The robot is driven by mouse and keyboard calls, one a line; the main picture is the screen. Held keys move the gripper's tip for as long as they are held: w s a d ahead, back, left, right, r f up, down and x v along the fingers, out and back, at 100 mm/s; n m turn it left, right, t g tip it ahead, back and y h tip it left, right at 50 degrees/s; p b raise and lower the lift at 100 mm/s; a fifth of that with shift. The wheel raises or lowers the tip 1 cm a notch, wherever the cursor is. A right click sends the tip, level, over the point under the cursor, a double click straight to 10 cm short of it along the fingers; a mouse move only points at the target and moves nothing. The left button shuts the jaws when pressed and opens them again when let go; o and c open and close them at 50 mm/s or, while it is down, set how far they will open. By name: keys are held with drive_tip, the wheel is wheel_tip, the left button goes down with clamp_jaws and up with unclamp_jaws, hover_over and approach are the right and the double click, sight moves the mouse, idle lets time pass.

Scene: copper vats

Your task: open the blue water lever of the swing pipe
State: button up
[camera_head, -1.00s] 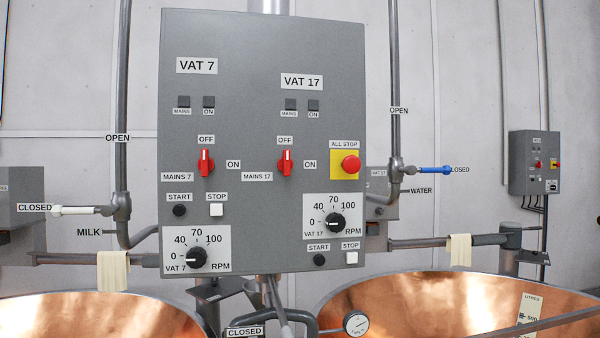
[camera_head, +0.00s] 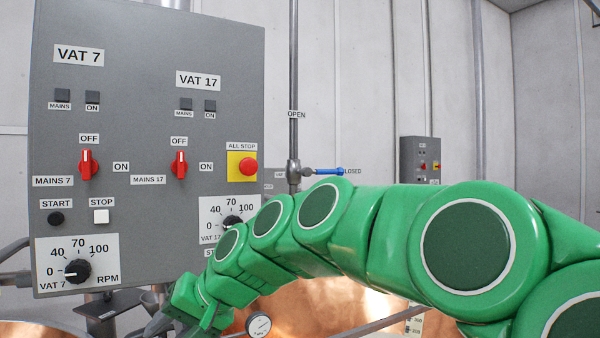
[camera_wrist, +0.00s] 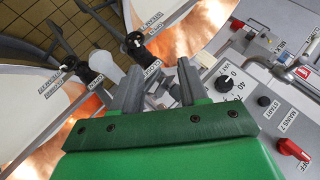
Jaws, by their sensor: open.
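The blue water lever (camera_head: 327,171) lies level in the head view, pointing right from its grey valve (camera_head: 293,171) towards a "CLOSED" label partly hidden by the lever. An "OPEN" label sits higher on the upright pipe. My gripper (camera_head: 178,312) is low in front of the control panel, below and left of the lever, and well apart from it. In the wrist view my gripper (camera_wrist: 158,82) has its two fingers apart, with nothing seen held between them. I cannot make out the blue lever there. The lower pipe is hidden behind my green arm.
The grey control panel (camera_head: 145,110) with red switches, knobs and the all-stop button (camera_head: 247,167) stands left of the lever. Copper vats (camera_head: 330,300) lie below, with a round gauge (camera_head: 259,325). A smaller grey box (camera_head: 420,160) hangs on the wall behind at right.

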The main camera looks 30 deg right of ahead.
sight(331, 172)
drive_tip(key=w+d+r+m+t+y, duration=0.1)
drive_tip(key=w+d+r+m+t, duration=0.6)
drive_tip(key=w+d+r, duration=0.95)
drive_tip(key=d+r+m+t+h, duration=0.2)
drive_tip(key=d+m, duration=0.1)
drive_tip(key=d, duration=0.7)
drive_tip(key=d+r+m+t+h, duration=0.2)
drive_tip(key=d+m+h, duration=0.1)
drive_tip(key=d, duration=0.7)
drive_tip(key=w+d+r+m+t+h, duration=0.1)
drive_tip(key=d+r+m+t+h, duration=0.1)
drive_tip(key=d, duration=0.8)
drive_tip(key=shift+w+r+m+t+h, duration=0.1)
drive_tip(key=shift+r+m+t+h, duration=0.2)
drive_tip(key=shift+r+m+h, duration=0.15)
drive_tip(key=shift+w+a+r, duration=0.1)
drive_tip(key=shift+w+r, duration=0.15)
drive_tip(key=shift+w, duration=1)
drive_tip(key=shift+w+d+r, duration=0.1)
drive_tip(key=shift+w+r, duration=0.2)
drive_tip(key=shift+w, duration=0.9)
drive_tip(key=shift+w+a+r, duration=0.1)
drive_tip(key=shift+w+r, duration=0.15)
drive_tip(key=shift+w, duration=1)
clamp_jaws()
